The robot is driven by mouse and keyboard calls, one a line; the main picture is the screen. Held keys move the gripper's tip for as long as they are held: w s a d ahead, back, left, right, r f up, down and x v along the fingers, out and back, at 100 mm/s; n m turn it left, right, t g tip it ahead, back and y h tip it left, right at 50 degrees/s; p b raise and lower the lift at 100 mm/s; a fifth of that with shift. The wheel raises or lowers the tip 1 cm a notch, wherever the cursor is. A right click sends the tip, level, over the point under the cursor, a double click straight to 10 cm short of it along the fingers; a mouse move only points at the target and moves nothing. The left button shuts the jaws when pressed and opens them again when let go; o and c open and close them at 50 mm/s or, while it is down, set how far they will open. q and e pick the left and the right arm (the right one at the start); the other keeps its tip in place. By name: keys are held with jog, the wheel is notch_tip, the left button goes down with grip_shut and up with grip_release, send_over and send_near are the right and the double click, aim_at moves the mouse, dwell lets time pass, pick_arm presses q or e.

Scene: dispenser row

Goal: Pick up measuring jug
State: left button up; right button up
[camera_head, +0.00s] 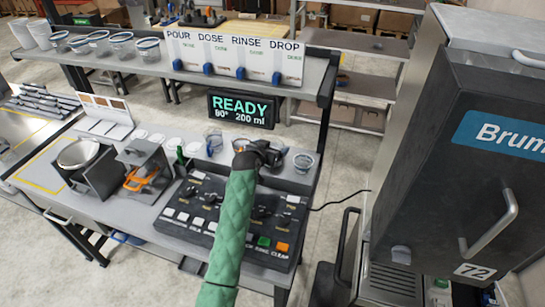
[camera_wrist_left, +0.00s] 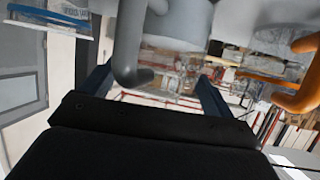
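My left gripper (camera_head: 258,153) reaches over the back of the counter, among small clear vessels. In the left wrist view its two fingers (camera_wrist_left: 152,92) stand apart, with a grey curved handle (camera_wrist_left: 130,45) between or just beyond them, closer to the left finger. I cannot tell whether they touch it. The grey body above the handle is cut off by the frame's top edge. A clear vessel with an orange handle (camera_wrist_left: 298,80) is at the right, and a clear printed vessel with a blue band (camera_wrist_left: 45,20) at the upper left. I cannot tell which is the measuring jug.
Clear cups (camera_head: 303,162) stand near the gripper. More blue-rimmed containers (camera_head: 122,45) and a sign board (camera_head: 235,60) are on the upper shelf (camera_head: 190,72). A READY display (camera_head: 243,110) hangs behind. A button panel (camera_head: 232,220) lies below my arm; a large dark machine (camera_head: 470,180) fills the right.

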pick_arm(q)
jog(key=c, duration=0.9)
jog(key=shift+c, duration=0.2)
